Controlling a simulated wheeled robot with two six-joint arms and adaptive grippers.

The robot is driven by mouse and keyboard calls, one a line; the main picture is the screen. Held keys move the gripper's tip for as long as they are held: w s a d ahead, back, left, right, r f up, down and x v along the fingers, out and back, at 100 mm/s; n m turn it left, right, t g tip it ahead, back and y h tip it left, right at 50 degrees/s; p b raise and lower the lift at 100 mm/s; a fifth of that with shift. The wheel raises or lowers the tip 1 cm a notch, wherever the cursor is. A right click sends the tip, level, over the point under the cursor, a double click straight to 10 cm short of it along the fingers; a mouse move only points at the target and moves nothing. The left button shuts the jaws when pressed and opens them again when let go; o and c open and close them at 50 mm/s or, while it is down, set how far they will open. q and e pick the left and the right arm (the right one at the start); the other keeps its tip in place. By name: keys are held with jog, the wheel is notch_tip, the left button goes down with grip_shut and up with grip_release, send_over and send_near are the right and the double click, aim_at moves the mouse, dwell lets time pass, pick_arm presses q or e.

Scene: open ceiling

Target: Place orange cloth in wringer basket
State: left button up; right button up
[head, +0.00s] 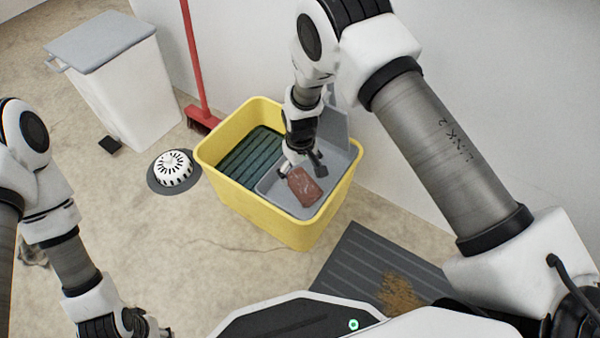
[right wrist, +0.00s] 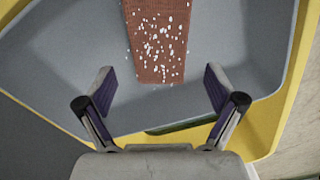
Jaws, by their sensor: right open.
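The orange cloth, a reddish-brown piece (head: 305,187), lies in the grey wringer basket (head: 269,184) on the right side of the yellow bucket (head: 257,219). In the right wrist view the cloth (right wrist: 158,40) is flecked with white specks and lies on the basket's grey floor (right wrist: 225,45). My right gripper (head: 301,168) is over the basket beside the cloth. The right wrist view shows its fingers (right wrist: 160,88) spread apart, with nothing held and the cloth beyond them. My left gripper (head: 140,323) is low at the left, partly cut off, and its fingers are unclear.
A white bin (head: 120,88) with a grey lid and a red broom (head: 192,60) stand behind the bucket. A round white floor drain (head: 173,168) is left of it. A dark ridged mat (head: 362,265) with brown dirt (head: 400,293) lies in front. Walls are close behind.

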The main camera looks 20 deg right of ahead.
aim_at(300, 179)
pick_arm(q)
notch_tip(300, 179, up, 5)
jog(key=p, duration=0.3)
jog(key=shift+s+p, duration=0.1)
jog(key=shift+p, duration=0.25)
pick_arm(e)
notch_tip(300, 179, up, 9)
jog(key=shift+f, duration=0.1)
